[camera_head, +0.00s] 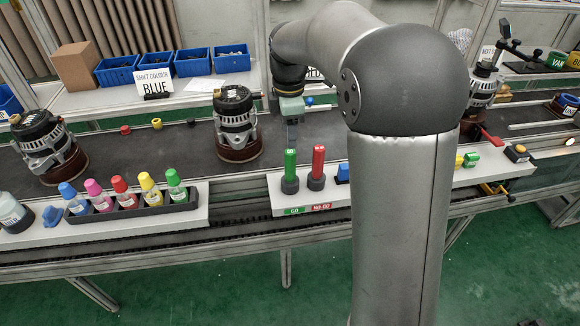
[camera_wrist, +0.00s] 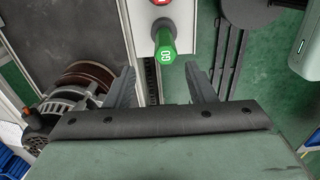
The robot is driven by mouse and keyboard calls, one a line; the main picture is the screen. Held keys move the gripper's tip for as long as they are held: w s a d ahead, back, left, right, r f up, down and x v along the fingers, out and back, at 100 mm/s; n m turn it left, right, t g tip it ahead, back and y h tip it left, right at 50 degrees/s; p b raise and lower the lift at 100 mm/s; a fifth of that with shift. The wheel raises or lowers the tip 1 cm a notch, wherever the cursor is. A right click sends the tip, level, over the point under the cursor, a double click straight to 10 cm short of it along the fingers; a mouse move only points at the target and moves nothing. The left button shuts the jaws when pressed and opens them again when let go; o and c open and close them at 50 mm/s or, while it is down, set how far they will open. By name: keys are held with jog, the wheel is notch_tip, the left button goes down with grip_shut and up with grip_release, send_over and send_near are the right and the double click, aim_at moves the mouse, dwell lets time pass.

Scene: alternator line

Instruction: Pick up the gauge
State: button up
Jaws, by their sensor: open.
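The green GO gauge (camera_head: 290,166) stands upright in a dark round holder on the white shelf, left of a red gauge (camera_head: 318,162) over the NO-GO label. In the wrist view the green gauge (camera_wrist: 165,45) shows its GO end toward the camera, ahead of the jaws. My gripper (camera_head: 292,135) is just above the green gauge in the head view. In the wrist view my gripper (camera_wrist: 163,85) is open, its fingers apart and nothing between them. The red gauge is only partly visible at the top edge there.
An alternator (camera_head: 236,121) stands on the dark conveyor left of the gauges; it also shows in the wrist view (camera_wrist: 68,105). A tray of coloured bottles (camera_head: 130,205) sits on the left shelf. My arm hides part of the right shelf.

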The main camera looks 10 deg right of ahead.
aim_at(290, 151)
notch_tip(290, 151, down, 4)
jog(key=shift+r, duration=0.2)
jog(key=shift+s+f, duration=0.2)
jog(key=shift+f, duration=1.2)
jog(key=shift+s+f, duration=0.2)
jog(key=shift+f, duration=1.15)
jog(key=shift+c, duration=0.3)
grip_shut()
jog(key=shift+r, duration=0.15)
